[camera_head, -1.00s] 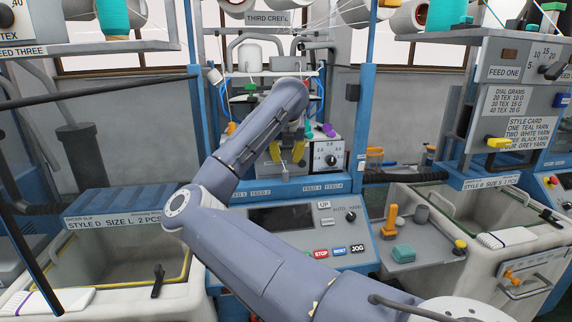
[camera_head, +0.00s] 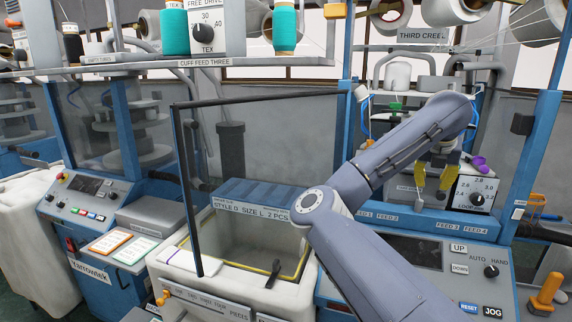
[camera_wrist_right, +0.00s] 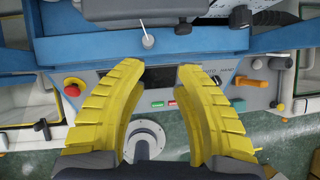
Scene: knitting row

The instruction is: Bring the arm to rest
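My right arm crosses the right half of the head view, and its forearm reaches toward the knitting machine under the THIRD CREEL sign (camera_head: 422,36). My right gripper (camera_head: 434,178) has two yellow fingers, held apart in front of the machine, left of the white loop dial box (camera_head: 475,193). In the right wrist view the gripper (camera_wrist_right: 160,70) is open, with nothing between its fingers. My left gripper is in neither view.
A blue machine console (camera_head: 90,200) is farther left. An orange-handled part (camera_head: 545,294) lies at lower right. A red stop button (camera_wrist_right: 73,86) shows in the wrist view.

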